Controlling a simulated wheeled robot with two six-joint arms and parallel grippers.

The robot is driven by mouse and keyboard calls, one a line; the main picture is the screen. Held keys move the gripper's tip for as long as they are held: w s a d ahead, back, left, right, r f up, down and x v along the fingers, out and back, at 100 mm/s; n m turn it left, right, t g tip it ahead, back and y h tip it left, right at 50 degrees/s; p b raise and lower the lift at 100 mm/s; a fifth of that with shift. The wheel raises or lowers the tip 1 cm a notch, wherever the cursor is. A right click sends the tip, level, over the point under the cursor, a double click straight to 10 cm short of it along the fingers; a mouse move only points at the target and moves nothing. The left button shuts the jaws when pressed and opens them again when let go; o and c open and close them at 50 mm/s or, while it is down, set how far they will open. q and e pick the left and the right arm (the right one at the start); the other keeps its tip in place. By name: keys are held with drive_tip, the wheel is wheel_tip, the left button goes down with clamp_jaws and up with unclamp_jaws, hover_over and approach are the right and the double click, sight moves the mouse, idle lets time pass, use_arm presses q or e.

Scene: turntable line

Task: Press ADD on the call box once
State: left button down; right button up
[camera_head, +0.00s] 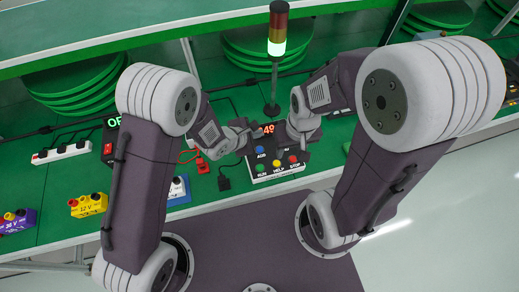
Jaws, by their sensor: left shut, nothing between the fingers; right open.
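The call box (277,177) stands on the green bench in the middle of the view. It is dark with a pale front edge. Its blue ADD button (260,149) is at the upper left of its face, with green RUN (260,168), yellow HELP (277,163) and red STOP (293,159) below. My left gripper (257,134) is shut and empty, just above the ADD button in the picture; I cannot tell whether it touches the box. My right gripper (296,147) is open and empty over the box's right side. It hides part of the upper face.
A signal tower (278,45) with its green light lit rises behind the box. A red-digit display (268,128) shows partly between the grippers. Yellow (88,205) and purple (17,222) supply boxes, a power strip (62,152) and cables lie to the left. Green discs (75,85) are stacked below the shelf.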

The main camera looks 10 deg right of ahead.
use_arm(q)
drive_tip(key=b, duration=0.7)
hover_over(260, 149)
drive_tip(key=a, duration=0.1)
drive_tip(key=f, duration=0.7)
drive_tip(key=shift+s, duration=0.3)
drive_tip(key=shift+f, duration=0.55)
drive_tip(key=shift+f, duration=0.4)
drive_tip(key=shift+f+b, duration=0.35)
drive_tip(key=shift+f, duration=0.05)
idle(0.7)
drive_tip(key=shift+r+p, duration=0.85)
drive_tip(key=shift+p, duration=0.1)
